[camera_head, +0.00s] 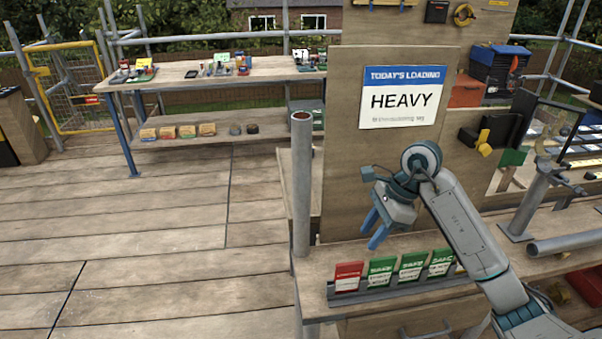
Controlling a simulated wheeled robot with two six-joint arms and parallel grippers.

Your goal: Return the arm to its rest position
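My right arm (468,232) comes in from the lower right and reaches up in front of the board with the "HEAVY" sign (403,97). My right gripper (376,226), with blue fingers, points down to the left above the small bench (318,264). It holds nothing that I can see; at this angle the gap between its fingers is hard to judge. It is apart from the cards below. My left arm and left gripper are not in view.
A rack on the bench holds a red card (348,277) and several green cards (412,266). A grey post (302,185) stands at the bench's left corner. Pipes (565,242) and a shelf are on the right. A long table (215,76) stands behind; the plank floor (150,240) is clear.

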